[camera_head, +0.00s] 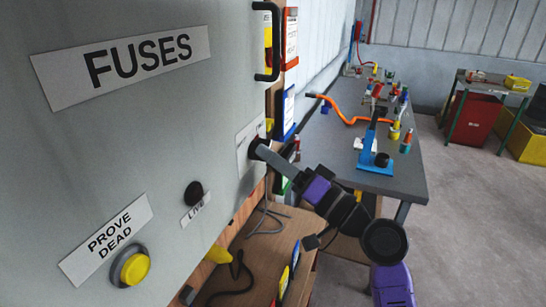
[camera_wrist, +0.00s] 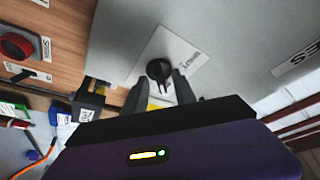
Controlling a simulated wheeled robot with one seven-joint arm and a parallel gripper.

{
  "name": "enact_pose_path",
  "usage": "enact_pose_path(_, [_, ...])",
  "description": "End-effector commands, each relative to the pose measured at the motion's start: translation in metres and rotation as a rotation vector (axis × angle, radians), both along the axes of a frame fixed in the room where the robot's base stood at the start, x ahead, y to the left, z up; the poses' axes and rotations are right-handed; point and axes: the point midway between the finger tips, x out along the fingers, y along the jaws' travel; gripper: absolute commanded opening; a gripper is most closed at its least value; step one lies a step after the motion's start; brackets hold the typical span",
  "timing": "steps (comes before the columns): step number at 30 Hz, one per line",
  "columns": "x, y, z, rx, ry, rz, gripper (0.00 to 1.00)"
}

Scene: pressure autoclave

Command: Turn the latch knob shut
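The latch knob (camera_wrist: 158,69) is a small black round knob with a narrow bar, on a white label plate on the grey cabinet door (camera_head: 110,150). In the wrist view it lies just ahead of and between my fingertips. My gripper (camera_wrist: 160,84) has its two grey fingers apart, one on each side of the knob's bar; I cannot tell whether either finger touches it. In the head view my gripper (camera_head: 264,153) reaches the door's right edge, and its finger mostly hides the knob. The door looks closed against the wooden board.
The door also bears a black pull handle (camera_head: 268,42), a yellow push button (camera_head: 134,268) and a black lamp (camera_head: 194,193). A workbench (camera_head: 390,180) with tools stands to the right. A red knob (camera_wrist: 17,46) is on the wooden board. Grey floor (camera_head: 460,230) is open at right.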

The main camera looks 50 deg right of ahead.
Motion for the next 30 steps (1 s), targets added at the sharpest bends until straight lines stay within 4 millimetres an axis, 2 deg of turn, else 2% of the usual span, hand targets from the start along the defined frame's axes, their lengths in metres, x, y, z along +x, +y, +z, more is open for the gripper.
enact_pose_path(1, [-0.0002, -0.0001, -0.0001, 0.0, 0.0, 0.0, 0.33])
enact_pose_path(6, [-0.0003, -0.0002, -0.0001, 0.0, 0.0, 0.0, 0.0])
enact_pose_path(20, [-0.0003, -0.0008, -0.0034, -0.031, -0.012, -0.001, 0.0])
enact_pose_path(30, [0.0, -0.0025, -0.0098, -0.189, -0.073, -0.003, 0.0])
